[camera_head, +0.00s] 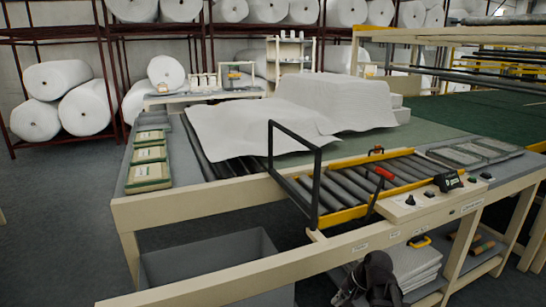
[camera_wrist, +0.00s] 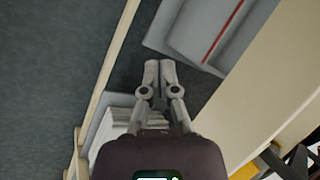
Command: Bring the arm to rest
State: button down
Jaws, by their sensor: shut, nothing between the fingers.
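My gripper (camera_wrist: 159,68) is shut, with its two fingertips together and nothing between them. In the wrist view it hangs over the dark floor, beside the cream bench edge (camera_wrist: 270,90). A dark part of my arm shows at the bottom of the head view, low in front of the bench (camera_head: 205,204); the fingers cannot be made out there. A stack of white sheets (camera_wrist: 119,113) lies left of the gripper in the wrist view, and a grey bin (camera_wrist: 190,30) lies beyond the fingertips.
The bench carries a roller section (camera_head: 350,187) with a black frame (camera_head: 296,133), white wadding (camera_head: 255,125) and green-topped packs (camera_head: 149,171). Under it are the grey bin (camera_head: 210,262) and white sheets (camera_head: 408,262). Racks with white rolls (camera_head: 57,75) stand behind. Floor at left is clear.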

jog(key=s+a+r+n+g+h+p, duration=0.1)
jog(key=s+r+n+h+p, duration=0.4)
jog(key=r+p, duration=0.5)
jog(key=shift+s+a+n+g+p, duration=0.4)
jog(key=shift+s+a+n, duration=0.1)
jog(key=shift+a, duration=0.1)
jog(key=shift+w, duration=0.1)
